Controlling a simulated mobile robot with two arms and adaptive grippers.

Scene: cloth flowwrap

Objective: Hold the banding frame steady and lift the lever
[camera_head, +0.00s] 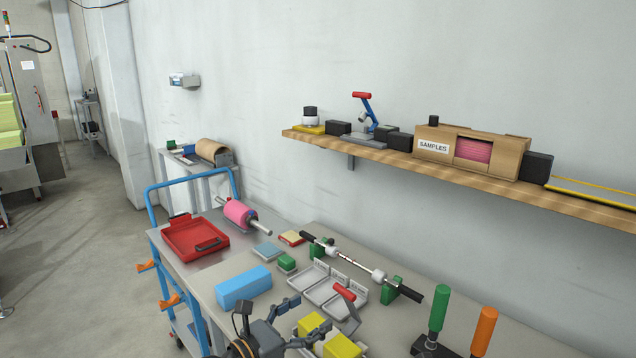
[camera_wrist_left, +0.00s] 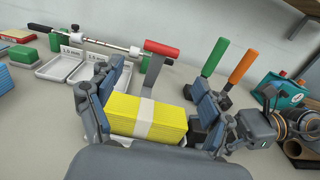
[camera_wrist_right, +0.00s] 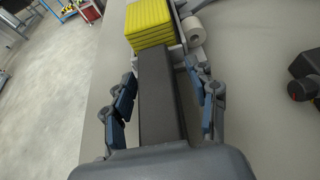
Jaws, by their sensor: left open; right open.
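The banding frame holds a yellow cloth stack (camera_head: 342,347) with a white band across it. Its lever has a red handle (camera_head: 344,292) on a grey arm; the lever also shows behind the stack in the left wrist view (camera_wrist_left: 162,48). My left gripper (camera_head: 313,314) is open, its fingers on either side of the stack in the left wrist view (camera_wrist_left: 155,88); contact cannot be told. In the right wrist view my right gripper (camera_wrist_right: 160,78) is open, its fingers apart on both sides of a dark grey bar (camera_wrist_right: 158,105) leading to the yellow stack (camera_wrist_right: 150,22).
A white roll (camera_wrist_right: 193,30) sits beside the stack. Green (camera_head: 439,308) and orange (camera_head: 484,330) upright handles stand to the right. Grey trays (camera_head: 325,288), a rod on green stands (camera_head: 345,262) and a blue block (camera_head: 243,287) lie behind and left. A wall shelf (camera_head: 390,155) runs above.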

